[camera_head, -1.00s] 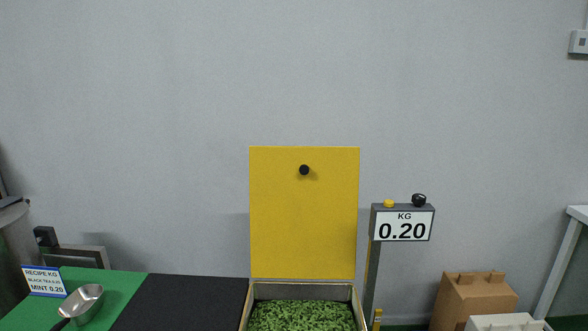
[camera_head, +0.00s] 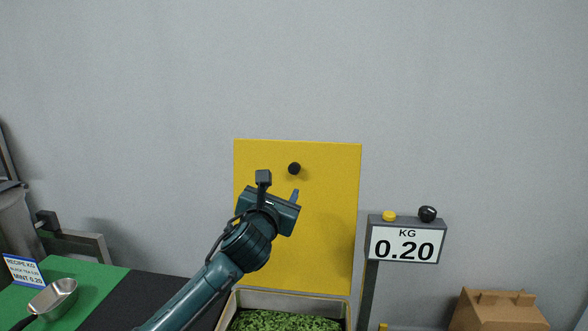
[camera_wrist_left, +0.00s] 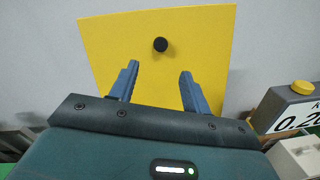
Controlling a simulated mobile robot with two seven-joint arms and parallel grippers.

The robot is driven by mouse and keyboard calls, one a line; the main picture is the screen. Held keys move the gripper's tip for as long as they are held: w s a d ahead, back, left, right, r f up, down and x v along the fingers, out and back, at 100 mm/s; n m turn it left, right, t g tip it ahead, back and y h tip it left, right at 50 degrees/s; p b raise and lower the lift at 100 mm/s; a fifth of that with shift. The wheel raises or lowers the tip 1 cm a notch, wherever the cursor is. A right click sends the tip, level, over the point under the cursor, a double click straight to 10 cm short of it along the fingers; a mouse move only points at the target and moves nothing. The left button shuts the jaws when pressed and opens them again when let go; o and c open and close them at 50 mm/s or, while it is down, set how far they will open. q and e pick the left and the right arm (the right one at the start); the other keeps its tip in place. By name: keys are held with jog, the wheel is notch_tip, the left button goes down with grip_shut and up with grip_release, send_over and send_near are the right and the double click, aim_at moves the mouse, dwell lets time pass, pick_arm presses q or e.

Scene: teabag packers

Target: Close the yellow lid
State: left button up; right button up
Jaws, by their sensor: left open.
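The yellow lid (camera_head: 325,210) stands upright, open, at the back edge of a bin (camera_head: 290,299) filled with green leaves. A round black knob (camera_head: 294,168) sits near the lid's top; it also shows in the left wrist view (camera_wrist_left: 160,44). My left gripper (camera_head: 279,187) is in front of the lid, just below and left of the knob in the head view. Its fingers (camera_wrist_left: 157,86) are open and empty, with the knob beyond them and apart from them. My left arm covers part of the lid's lower left. My right gripper is not in view.
A scale display (camera_head: 407,243) reading 0.20 stands right of the lid. A brown box (camera_head: 497,311) is at the lower right. A metal scoop (camera_head: 54,297) lies on the green mat (camera_head: 95,281) at the left, near a recipe card (camera_head: 23,270). A black surface (camera_head: 140,291) lies between mat and bin.

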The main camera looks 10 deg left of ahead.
aim_at(293, 169)
pick_arm(q)
jog(key=w, duration=0.8)
jog(key=w+d, duration=0.1)
jog(key=w, duration=0.3)
jog(key=shift+w, duration=0.3)
jog(key=shift+c, duration=0.3)
grip_shut()
